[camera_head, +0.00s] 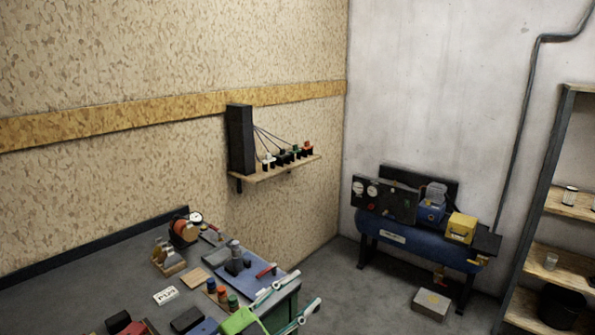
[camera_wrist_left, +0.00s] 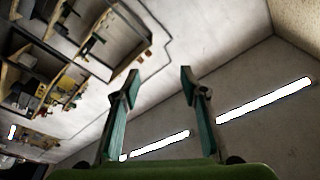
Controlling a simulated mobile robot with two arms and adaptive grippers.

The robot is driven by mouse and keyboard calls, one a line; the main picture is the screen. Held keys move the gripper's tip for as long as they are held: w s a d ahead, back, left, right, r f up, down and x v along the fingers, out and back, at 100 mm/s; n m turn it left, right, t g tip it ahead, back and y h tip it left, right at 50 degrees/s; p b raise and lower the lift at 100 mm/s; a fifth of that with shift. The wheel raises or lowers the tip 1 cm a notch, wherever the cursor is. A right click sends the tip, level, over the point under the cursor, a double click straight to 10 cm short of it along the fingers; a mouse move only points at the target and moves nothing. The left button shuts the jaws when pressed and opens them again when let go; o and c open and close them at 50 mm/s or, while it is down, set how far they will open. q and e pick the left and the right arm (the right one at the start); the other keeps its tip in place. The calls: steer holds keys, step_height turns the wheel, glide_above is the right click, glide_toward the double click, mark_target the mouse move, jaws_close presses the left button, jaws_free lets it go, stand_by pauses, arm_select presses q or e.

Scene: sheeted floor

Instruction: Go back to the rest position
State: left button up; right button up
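My left gripper (camera_head: 306,289) shows at the bottom of the head view, beside the right end of the workbench (camera_head: 95,265). Its body is green and its two pale green fingers point to the upper right. In the left wrist view the two fingers (camera_wrist_left: 159,82) stand well apart with nothing between them, so it is open and empty. The wrist camera looks up past the fingers at the ceiling, light strips and tilted shelving. My right gripper is in neither view.
The bench holds a blue mat (camera_head: 263,284), small colored bottles (camera_head: 221,294) and tools. A wall shelf (camera_head: 285,168) is above it. A blue compressor (camera_head: 405,235), a floor box (camera_head: 431,304) and a shelving rack (camera_head: 560,200) stand right. Floor between bench and compressor is open.

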arm_select(q)
steer(key=s+a+f+n+t+y, duration=0.1)
steer(key=s+a+f+n+y, duration=0.2)
steer(key=a+f+n+y, duration=0.35)
steer(key=s+a+f+n+y, duration=0.35)
steer(key=a+n+y, duration=0.45)
steer(key=a, duration=0.3)
steer(key=s+a+f+g, duration=0.2)
steer(key=s+f+g, duration=0.45)
steer(key=s, duration=0.75)
steer(key=s+a+f+g, duration=0.1)
steer(key=s+f+g, duration=0.55)
steer(key=s, duration=0.75)
step_height(320, 180, down, 29)
steer(key=b, duration=0.3)
steer(key=s+a+f+b, duration=0.2)
steer(key=s+a+f, duration=0.1)
steer(key=s+f, duration=1.5)
step_height(320, 180, down, 2)
steer(key=shift+s+f+g+b, duration=0.15)
steer(key=shift+s+g+b, duration=0.05)
steer(key=shift+g+b, duration=0.1)
steer(key=shift+a+h, duration=0.1)
steer(key=shift+h, duration=0.15)
